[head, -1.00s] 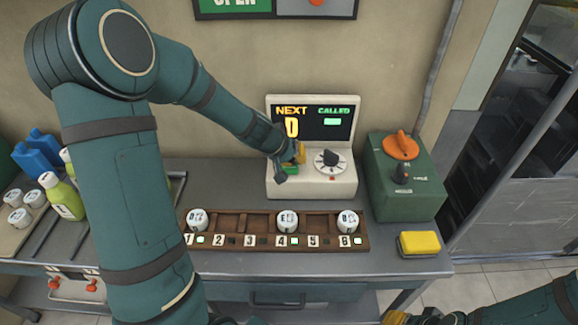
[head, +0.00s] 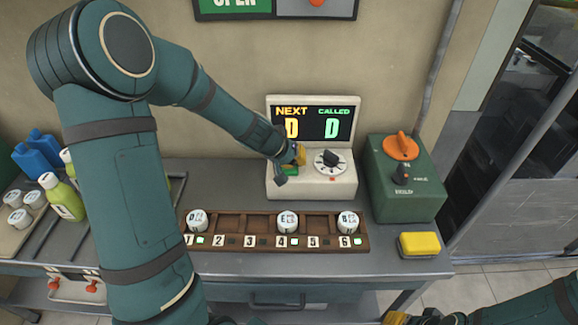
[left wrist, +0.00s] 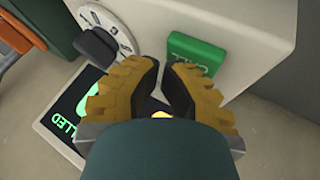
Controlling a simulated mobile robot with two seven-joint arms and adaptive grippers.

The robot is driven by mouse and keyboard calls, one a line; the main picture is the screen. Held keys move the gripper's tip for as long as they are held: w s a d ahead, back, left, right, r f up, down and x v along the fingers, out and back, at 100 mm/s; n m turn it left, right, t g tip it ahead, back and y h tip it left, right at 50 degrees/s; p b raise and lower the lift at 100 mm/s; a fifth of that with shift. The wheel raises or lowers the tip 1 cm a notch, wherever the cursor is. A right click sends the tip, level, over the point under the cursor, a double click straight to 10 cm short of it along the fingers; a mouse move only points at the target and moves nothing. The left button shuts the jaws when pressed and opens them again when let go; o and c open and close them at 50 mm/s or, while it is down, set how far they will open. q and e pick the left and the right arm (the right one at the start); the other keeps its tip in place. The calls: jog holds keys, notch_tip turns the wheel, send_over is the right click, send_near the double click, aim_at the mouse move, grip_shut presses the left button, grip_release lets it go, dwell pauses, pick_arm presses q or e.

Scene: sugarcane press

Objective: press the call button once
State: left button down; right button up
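The cream call unit (head: 312,186) stands on the counter against the wall. Its dark screen (head: 318,122) shows a yellow character under NEXT and a matching large green one under CALLED. The green call button (head: 290,171) is partly hidden by my left gripper (head: 298,156) in the head view. In the left wrist view, the green button (left wrist: 192,52) with its CALL label lies just beyond the fingertips. My left gripper (left wrist: 162,64) has its yellow fingers together with nothing between them; contact with the button is unclear. My right gripper (head: 397,318) is partly seen at the bottom edge.
A dial (head: 329,161) sits right of the button. A green box (head: 404,180) with an orange knob stands to the right, with a yellow sponge (head: 419,243) in front. A wooden rack (head: 262,224) with white cups lies before the unit. Bottles stand at left.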

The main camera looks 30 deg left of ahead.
pick_arm(q)
jog(key=shift+r+p, duration=0.6)
jog(key=shift+r, duration=0.25)
notch_tip(320, 180, up, 5)
jog(key=p, duration=0.4)
dwell(0.7)
